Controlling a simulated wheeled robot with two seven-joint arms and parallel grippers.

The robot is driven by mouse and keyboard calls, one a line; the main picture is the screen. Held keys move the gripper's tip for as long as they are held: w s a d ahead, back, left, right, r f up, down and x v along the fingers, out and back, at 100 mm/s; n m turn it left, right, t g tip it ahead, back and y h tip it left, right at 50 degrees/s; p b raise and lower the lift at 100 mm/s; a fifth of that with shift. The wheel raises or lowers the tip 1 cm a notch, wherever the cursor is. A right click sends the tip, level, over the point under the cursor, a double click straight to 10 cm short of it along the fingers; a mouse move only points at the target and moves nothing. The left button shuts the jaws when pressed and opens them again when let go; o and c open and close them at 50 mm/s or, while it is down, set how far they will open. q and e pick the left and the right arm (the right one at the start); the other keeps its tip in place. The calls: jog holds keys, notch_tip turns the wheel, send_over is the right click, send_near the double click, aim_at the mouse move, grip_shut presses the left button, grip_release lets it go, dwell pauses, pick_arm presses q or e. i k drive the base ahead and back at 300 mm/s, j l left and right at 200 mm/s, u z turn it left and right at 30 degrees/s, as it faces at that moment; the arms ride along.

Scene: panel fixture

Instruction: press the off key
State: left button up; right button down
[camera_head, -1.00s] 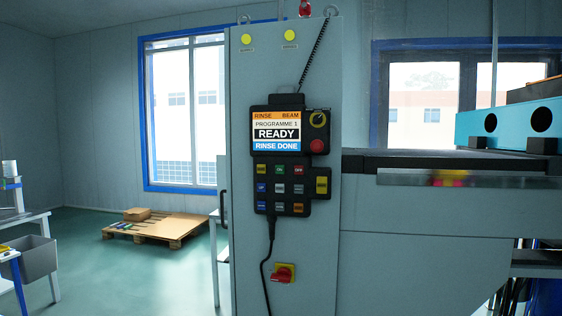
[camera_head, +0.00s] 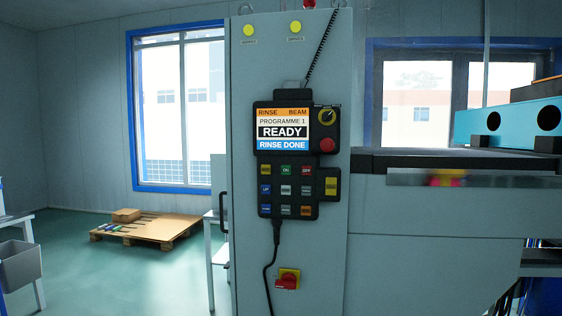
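The off key is a small red key (camera_head: 307,170) at the top right of the keypad, on the black control pendant (camera_head: 286,187) fixed to the grey cabinet. A green ON key (camera_head: 286,170) sits to its left. The pendant's screen (camera_head: 283,131) reads RINSE BEAM, PROGRAMME 1, READY, RINSE DONE. Neither gripper shows in the head view.
The grey cabinet (camera_head: 322,240) bears a red and yellow switch (camera_head: 288,279) below the pendant, and a black cable hangs nearby. A machine bed with a blue beam (camera_head: 520,122) is at right. A pallet (camera_head: 150,228) lies on the floor at left.

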aim_at(306, 170)
jog(key=i+j+z, duration=0.2)
jog(key=j, duration=0.25)
jog(key=i+j+z, duration=0.1)
jog(key=j+z, duration=0.15)
jog(key=j, duration=0.2)
jog(key=i+j+z, duration=0.2)
jog(key=j, duration=0.3)
jog(key=j+z, duration=0.2)
jog(key=j, duration=0.3)
